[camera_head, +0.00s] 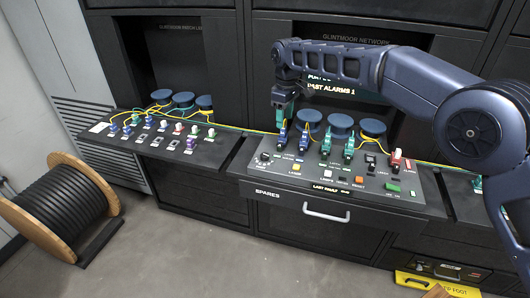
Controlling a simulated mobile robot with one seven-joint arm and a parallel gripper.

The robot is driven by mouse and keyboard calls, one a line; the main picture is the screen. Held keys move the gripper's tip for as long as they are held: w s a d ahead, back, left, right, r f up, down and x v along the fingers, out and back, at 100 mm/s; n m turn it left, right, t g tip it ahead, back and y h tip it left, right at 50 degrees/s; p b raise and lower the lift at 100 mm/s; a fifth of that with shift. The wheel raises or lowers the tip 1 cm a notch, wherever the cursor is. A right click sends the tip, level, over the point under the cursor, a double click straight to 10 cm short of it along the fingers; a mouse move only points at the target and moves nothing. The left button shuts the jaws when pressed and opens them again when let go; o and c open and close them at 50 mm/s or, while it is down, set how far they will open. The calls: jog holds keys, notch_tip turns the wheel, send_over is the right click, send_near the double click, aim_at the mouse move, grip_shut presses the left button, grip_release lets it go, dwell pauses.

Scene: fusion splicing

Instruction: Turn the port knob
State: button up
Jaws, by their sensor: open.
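The console panel (378,192) is a dark sloped board with connectors, buttons and small controls. A small dark knob (265,157) sits near its left end; its lettering is too small to read, so I cannot tell for sure that it is the port knob. My gripper (282,122) hangs from my arm, pointing down above the panel's left part, close to the blue connectors (303,134). It looks apart from the dark knob. Its jaws are open, with nothing seen held between them. The fingertips are small and partly blend with the connectors behind.
Green connectors (349,150) and a red-and-white switch (396,160) stand on the panel. Blue spools (341,124) and yellow cables lie behind. A second panel (155,147) is at left. A cable reel (60,210) and yellow step (436,284) are on the floor.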

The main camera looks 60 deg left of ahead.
jog(key=n, duration=0.1)
send_over(265, 154)
notch_tip(265, 154, down, 3)
notch_tip(265, 154, down, 11)
jog(key=shift+d+f, duration=0.1)
jog(key=c, duration=1)
